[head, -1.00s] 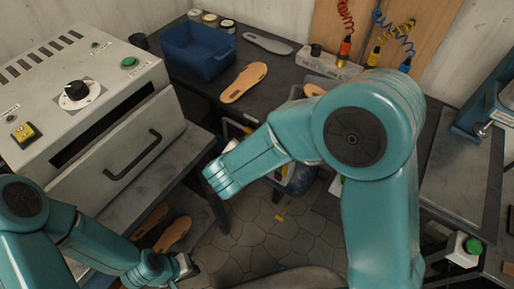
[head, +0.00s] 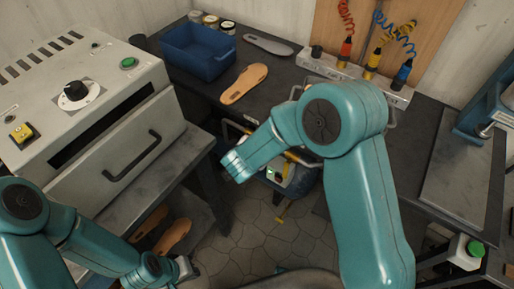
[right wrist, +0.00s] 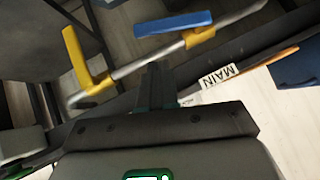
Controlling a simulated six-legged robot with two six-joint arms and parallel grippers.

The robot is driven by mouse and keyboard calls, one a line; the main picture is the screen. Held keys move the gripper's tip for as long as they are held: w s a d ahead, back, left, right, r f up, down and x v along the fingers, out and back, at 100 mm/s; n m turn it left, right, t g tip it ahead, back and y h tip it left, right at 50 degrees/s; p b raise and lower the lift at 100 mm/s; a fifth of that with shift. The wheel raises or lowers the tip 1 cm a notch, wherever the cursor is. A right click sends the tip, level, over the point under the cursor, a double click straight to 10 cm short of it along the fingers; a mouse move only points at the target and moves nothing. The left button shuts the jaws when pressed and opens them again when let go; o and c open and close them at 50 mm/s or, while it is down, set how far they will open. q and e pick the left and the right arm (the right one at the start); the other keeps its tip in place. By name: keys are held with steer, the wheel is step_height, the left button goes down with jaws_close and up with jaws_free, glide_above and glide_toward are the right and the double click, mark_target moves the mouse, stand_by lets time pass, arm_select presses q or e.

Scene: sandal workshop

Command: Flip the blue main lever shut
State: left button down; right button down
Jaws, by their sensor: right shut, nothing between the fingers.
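In the right wrist view a blue lever (right wrist: 173,23) lies at a slant close to a grey metal pipe (right wrist: 150,58). A yellow fitting (right wrist: 200,37) sits on the pipe by the blue lever's right end. Another yellow handle (right wrist: 82,55) stands further left on the pipe. A white label reading MAIN (right wrist: 220,84) is below right. My right gripper (right wrist: 156,85) is shut and empty, just below the pipe and apart from the blue lever. In the head view its fingers are hidden. My left gripper (head: 185,268) is at the lower left; its jaws are unclear.
A grey oven (head: 85,100) with a handle stands at the left. A dark bench (head: 285,75) holds a blue bin (head: 198,50), insoles and an air-hose block (head: 365,82). Under the bench, behind my right arm, is partly hidden pipework (head: 300,158).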

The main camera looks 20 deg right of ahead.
steer(key=shift+w+a+f, duration=0.15)
steer(key=shift+a+f, duration=0.05)
steer(key=shift+f, duration=0.6)
steer(key=shift+w+a+f, duration=0.15)
steer(key=shift+a+f, duration=0.05)
steer(key=shift+f, duration=0.55)
